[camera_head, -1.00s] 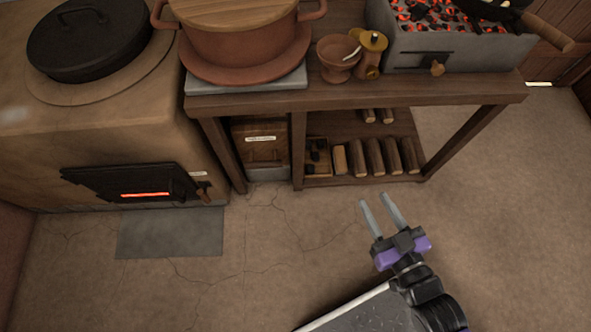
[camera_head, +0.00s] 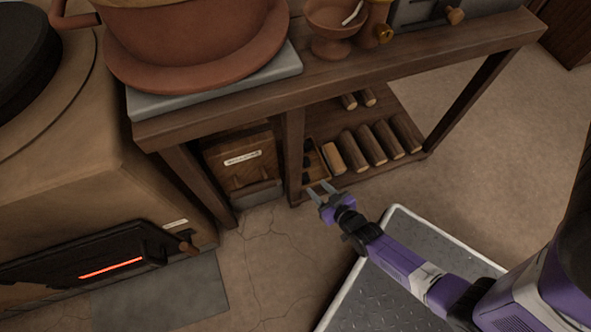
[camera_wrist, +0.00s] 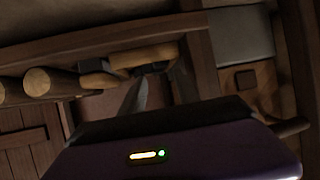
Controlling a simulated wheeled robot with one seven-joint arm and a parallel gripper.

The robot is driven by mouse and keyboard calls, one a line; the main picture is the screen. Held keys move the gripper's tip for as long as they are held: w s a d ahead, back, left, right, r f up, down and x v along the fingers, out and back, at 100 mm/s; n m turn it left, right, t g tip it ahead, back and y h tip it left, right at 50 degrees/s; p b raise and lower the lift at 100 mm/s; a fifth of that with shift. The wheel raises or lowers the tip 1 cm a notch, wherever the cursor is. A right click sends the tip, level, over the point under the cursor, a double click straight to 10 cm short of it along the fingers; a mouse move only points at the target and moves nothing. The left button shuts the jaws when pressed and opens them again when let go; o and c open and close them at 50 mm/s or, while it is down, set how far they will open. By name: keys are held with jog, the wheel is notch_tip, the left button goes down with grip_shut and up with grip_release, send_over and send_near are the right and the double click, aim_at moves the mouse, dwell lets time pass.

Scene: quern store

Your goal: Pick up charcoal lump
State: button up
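Dark charcoal lumps (camera_head: 307,163) lie in a small wooden box (camera_head: 323,163) on the lower shelf of the table, at its left end. They are small and partly hidden, so I cannot make out single lumps well. My gripper (camera_head: 320,188) is just in front of the box, at the shelf's front edge. Its two grey fingers are apart with nothing seen between them. In the wrist view one finger (camera_wrist: 137,96) points toward the shelf; the gripper's body hides much of the view, and the lumps are not clear there.
Several cut logs (camera_head: 370,145) lie right of the box. A table leg (camera_head: 294,150) stands close at its left, with a wooden bin (camera_head: 245,165) beyond. The table top (camera_head: 400,62) overhangs the shelf. A clay stove (camera_head: 60,200) stands at left. Floor (camera_head: 480,150) at right is clear.

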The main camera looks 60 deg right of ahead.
aim_at(306, 178)
jog(key=shift+b+x, duration=0.8)
jog(key=shift+x, duration=0.7)
jog(key=b+x, duration=0.3)
jog(key=x, duration=0.1)
jog(key=shift+a+f, duration=0.2)
jog(key=shift+w+d, duration=0.15)
jog(key=shift+w, duration=0.15)
grip_shut()
